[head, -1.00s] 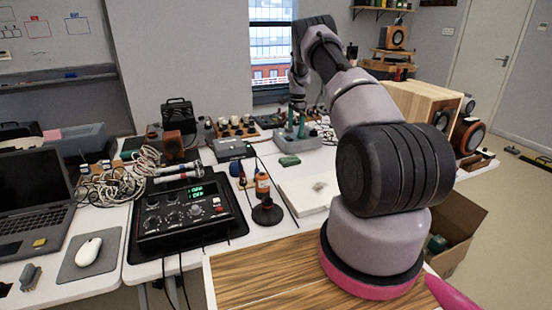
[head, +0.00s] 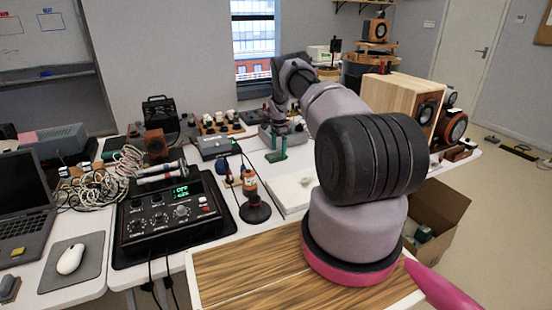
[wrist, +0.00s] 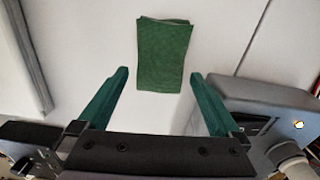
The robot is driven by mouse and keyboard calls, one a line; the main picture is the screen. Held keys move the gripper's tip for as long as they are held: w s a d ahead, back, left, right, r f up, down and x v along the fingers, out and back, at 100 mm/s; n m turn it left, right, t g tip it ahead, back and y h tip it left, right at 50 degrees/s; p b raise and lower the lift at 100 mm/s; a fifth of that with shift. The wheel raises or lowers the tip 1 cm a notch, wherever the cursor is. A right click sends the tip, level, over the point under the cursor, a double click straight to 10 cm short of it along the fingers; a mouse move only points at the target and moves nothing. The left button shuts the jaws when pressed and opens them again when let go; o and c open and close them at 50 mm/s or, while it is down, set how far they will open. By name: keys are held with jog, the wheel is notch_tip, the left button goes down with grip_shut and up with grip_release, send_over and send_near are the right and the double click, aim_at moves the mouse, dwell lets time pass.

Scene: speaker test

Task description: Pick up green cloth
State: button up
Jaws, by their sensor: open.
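The green cloth (wrist: 164,55) is a small folded rectangle lying flat on the white table in the wrist view. My gripper (wrist: 159,74) has two green fingers spread apart with nothing between them. The cloth lies just past the fingertips, in line with the gap and touching neither finger as far as I can see. In the head view my gripper (head: 276,150) points down over the table at the back.
A grey device (wrist: 265,100) stands close to the right finger in the wrist view. A white panel (head: 291,194) lies nearer me on the table. A black control box (head: 171,217) and a microphone stand (head: 254,207) are to the left. A wooden speaker cabinet (head: 397,97) is to the right.

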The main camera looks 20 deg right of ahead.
aim_at(279, 154)
notch_tip(279, 154, down, 2)
jog(key=c, duration=1.2)
jog(key=shift+o, duration=0.2)
notch_tip(279, 154, up, 10)
